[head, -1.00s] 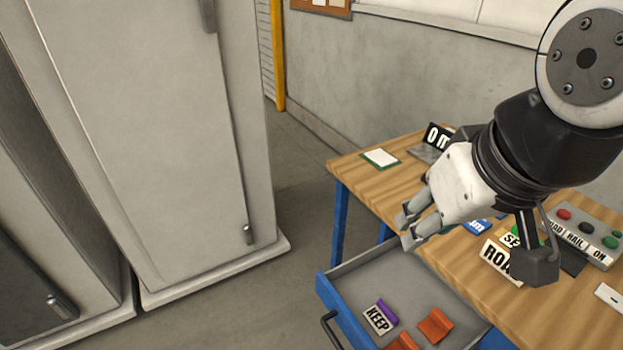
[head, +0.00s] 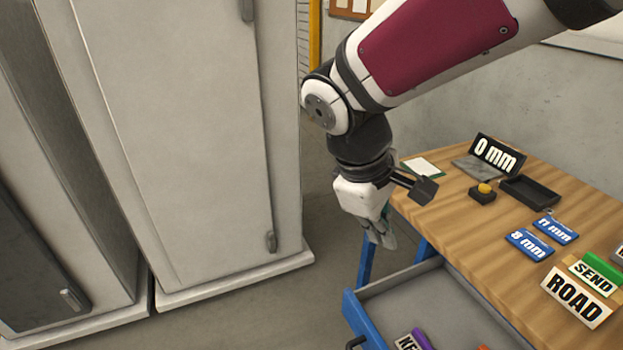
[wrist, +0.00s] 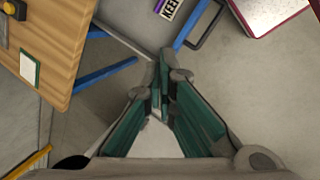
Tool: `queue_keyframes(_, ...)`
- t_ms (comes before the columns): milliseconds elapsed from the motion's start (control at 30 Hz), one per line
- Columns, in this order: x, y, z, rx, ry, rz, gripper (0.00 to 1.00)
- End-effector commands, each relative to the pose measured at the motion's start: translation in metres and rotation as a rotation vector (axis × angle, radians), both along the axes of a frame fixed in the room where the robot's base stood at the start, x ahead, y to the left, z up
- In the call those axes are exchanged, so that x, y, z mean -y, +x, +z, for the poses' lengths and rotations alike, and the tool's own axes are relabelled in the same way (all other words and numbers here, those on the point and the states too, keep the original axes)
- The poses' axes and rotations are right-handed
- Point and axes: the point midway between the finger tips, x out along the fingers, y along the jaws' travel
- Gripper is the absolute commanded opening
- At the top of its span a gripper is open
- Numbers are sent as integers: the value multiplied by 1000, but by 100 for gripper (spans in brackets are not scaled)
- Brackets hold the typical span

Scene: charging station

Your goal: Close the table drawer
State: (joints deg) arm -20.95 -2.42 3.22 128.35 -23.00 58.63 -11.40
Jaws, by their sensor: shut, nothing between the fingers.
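The table drawer (head: 408,296) is pulled out from under the wooden table (head: 468,212). Its blue front (head: 362,322) faces left, with a dark handle (head: 356,342) at the bottom edge of the head view. The handle also shows in the wrist view (wrist: 208,30), near the top. A KEEP sign (head: 408,342) and a purple piece lie in the drawer. My gripper (head: 388,243) is shut and empty, pointing down beyond the drawer's far end, apart from the drawer and handle. In the wrist view its fingertips (wrist: 162,60) are together.
Signs, blue blocks, a yellow button (head: 484,190) and a dark tray (head: 530,192) stand on the table. A blue table leg (head: 366,262) is close to my gripper. Grey cabinets (head: 170,130) stand to the left. The floor between cabinets and drawer is clear.

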Motion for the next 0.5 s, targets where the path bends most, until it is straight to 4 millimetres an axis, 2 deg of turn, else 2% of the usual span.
queue_keyframes(33,-12,15,-25,-39,-42,69,0)
queue_keyframes(200,-47,49,-88,-148,-183,300,0)
queue_keyframes(400,-95,78,-172,-265,-348,574,0)
queue_keyframes(500,-117,86,-213,-317,-425,699,0)
